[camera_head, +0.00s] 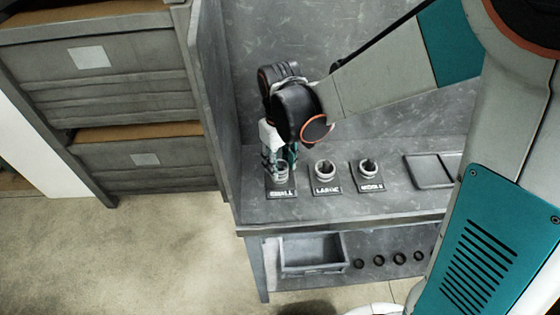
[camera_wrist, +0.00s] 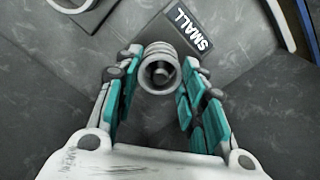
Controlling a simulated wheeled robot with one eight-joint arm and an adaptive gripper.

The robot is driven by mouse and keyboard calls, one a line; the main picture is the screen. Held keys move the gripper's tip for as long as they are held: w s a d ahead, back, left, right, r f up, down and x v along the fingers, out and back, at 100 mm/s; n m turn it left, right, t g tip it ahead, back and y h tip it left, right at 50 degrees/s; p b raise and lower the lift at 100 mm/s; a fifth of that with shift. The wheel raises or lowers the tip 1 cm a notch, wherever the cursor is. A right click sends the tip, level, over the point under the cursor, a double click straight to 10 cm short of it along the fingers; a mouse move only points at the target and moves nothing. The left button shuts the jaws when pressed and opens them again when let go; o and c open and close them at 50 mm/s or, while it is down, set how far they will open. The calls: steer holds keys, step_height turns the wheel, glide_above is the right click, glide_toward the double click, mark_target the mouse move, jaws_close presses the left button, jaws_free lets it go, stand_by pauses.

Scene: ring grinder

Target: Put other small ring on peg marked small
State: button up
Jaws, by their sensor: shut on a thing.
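The peg marked small (camera_wrist: 161,73) stands at the left of a row of three pegs, beside its SMALL label (camera_wrist: 183,25). My gripper (camera_head: 281,163) points down over this peg in the head view. In the wrist view my gripper (camera_wrist: 158,65) is shut on a small grey ring (camera_wrist: 147,80), with a fingertip on each side. The peg's tip shows through the middle of the ring. More ring edges show just behind the held ring, around the peg. I cannot tell how far down the peg the held ring sits.
The pegs marked large (camera_head: 325,171) and medium (camera_head: 370,170) stand to the right, each with rings on it. A shallow grey tray (camera_head: 430,172) lies farther right. A grey bin (camera_head: 312,268) and several dark round knobs are below the worktop. A side wall (camera_head: 212,110) rises close on the left.

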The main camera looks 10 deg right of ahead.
steer(key=shift+f+b, duration=0.5)
steer(key=shift+f, duration=0.1)
steer(key=o, duration=0.8)
steer(key=shift+r, duration=0.1)
step_height(320, 180, up, 11)
steer(key=p, duration=0.8)
stand_by(0.4)
